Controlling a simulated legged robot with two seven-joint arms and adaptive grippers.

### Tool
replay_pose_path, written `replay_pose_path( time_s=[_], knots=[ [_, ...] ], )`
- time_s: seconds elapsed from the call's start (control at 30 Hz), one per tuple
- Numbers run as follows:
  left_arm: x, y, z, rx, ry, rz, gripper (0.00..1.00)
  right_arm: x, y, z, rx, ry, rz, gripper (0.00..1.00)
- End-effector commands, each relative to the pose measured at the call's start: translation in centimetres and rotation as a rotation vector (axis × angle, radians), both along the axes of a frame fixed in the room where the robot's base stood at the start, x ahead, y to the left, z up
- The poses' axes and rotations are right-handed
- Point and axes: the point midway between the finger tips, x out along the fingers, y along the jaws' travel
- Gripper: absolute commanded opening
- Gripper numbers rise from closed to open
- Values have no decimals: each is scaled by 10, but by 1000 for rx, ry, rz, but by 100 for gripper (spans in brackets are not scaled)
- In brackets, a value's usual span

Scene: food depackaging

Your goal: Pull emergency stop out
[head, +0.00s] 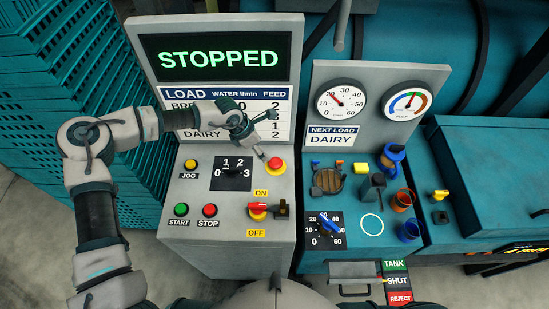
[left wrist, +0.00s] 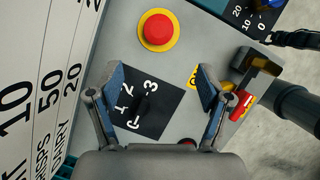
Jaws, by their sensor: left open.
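The emergency stop (head: 275,165) is a red round button on a yellow ring, at the upper right of the grey control panel (head: 205,235). It also shows in the left wrist view (left wrist: 158,30), near the top and beyond my fingertips. My left gripper (head: 266,136) is open and empty, just above and behind the button in the head view. In the left wrist view its fingers (left wrist: 160,85) stand apart over the panel, with the black numbered selector between and below them. The fingers appear clear of the button. My right gripper shows in neither view.
START (head: 181,210) and STOP (head: 209,210) buttons are at left. The display (head: 218,58) reads STOPPED. A teal bench (head: 350,255) with gauges and cups stands to the right.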

Motion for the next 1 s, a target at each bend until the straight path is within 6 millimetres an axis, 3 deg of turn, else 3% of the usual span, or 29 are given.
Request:
replay_pose_path(
  time_s=[0.13, 0.27, 0.5, 0.9, 0.93, 1.0],
  knots=[
    [6, -17, -34, 5, 4, -2, 78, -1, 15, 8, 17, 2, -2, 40],
    [10, -30, -61, 6, 3, -2, 78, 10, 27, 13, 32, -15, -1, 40],
    [15, -46, -95, 7, -1, -3, 78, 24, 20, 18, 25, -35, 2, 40],
    [17, -41, -105, -1, 0, 0, 78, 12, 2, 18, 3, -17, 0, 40],
    [17, -41, -105, -1, 0, 0, 76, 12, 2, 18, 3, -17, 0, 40],
    [17, -42, -105, 1, -1, -1, 58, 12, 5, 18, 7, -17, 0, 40]
  ],
)
